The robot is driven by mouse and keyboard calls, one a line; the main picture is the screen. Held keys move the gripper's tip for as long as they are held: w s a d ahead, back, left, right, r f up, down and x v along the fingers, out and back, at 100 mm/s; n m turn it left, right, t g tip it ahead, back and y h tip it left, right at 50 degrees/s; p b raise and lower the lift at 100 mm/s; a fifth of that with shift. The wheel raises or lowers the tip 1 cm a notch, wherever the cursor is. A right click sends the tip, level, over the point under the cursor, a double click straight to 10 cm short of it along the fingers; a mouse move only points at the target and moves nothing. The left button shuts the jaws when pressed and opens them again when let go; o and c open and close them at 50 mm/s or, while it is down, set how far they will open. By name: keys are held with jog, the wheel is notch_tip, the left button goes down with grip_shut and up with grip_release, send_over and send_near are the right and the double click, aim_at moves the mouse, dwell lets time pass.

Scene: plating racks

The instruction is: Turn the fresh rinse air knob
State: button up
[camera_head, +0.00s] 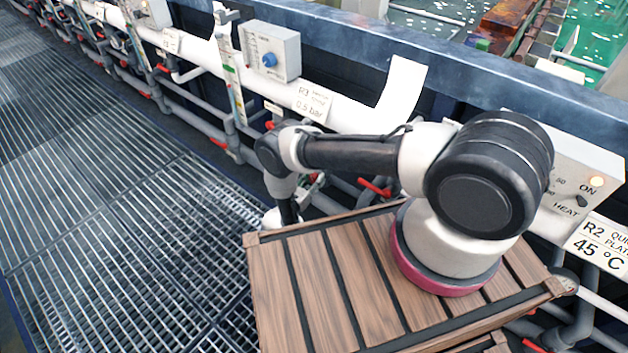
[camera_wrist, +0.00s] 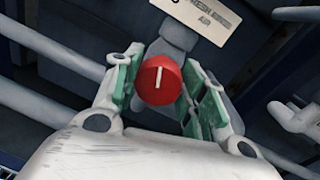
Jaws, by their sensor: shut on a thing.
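The red round knob (camera_wrist: 160,80) is in the middle of the wrist view, with a white pointer line that stands nearly upright in the picture. My gripper (camera_wrist: 161,88) is shut on it, one green-padded finger at its left and one at its right. A grey pipe fitting (camera_wrist: 178,38) shows behind the knob. A white label (camera_wrist: 205,18) hangs just above; its small print is blurred, but its last line seems to read "AIR". In the head view my arm reaches down past the left end of the wooden crate top, and the held knob cannot be made out there.
A slatted wooden top (camera_head: 330,285) lies under my arm's base. Grey pipes with several red handles (camera_head: 375,188) run along the tank wall. A control box with a blue knob (camera_head: 270,52) is mounted further left. The grating floor (camera_head: 120,200) at left is clear.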

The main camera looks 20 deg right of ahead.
jog(key=n, duration=0.5)
jog(key=shift+n+g, duration=0.3)
jog(key=shift+n, duration=0.1)
jog(key=n, duration=0.5)
jog(key=shift+w+a+g, duration=0.1)
jog(key=shift+g, duration=0.3)
jog(key=n, duration=0.5)
jog(key=shift+g, duration=0.4)
jog(key=n, duration=0.5)
jog(key=shift+a+h, duration=0.1)
jog(key=shift+h, duration=0.2)
jog(key=shift+n+g, duration=0.3)
jog(key=o, duration=1.1)
jog(key=shift+c, duration=0.2)
